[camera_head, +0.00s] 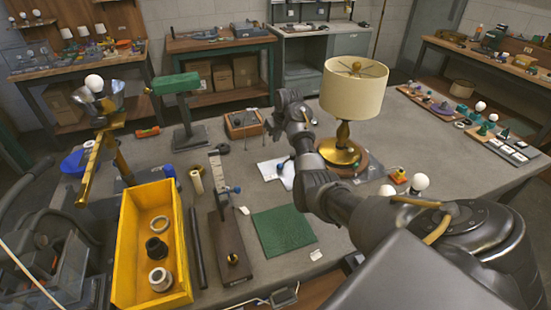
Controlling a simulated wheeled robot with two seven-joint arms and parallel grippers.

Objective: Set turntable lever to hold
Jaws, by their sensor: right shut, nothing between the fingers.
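The table lamp with a cream shade (353,92) and a brass stem stands upright on a low round turntable (374,168) at the right of the middle of the bench. I cannot make out for certain which part is the turntable's lever. My right gripper (277,122) is shut and empty, left of the lampshade. My right arm hides part of the turntable's near left side. My left gripper is not in view.
A yellow bin (127,255) with rings stands at the front left. A green mat (283,230) and a wooden board (230,246) lie at the front. White bulbs (420,182) stand right of the lamp. A green-topped stand (175,84) is behind left.

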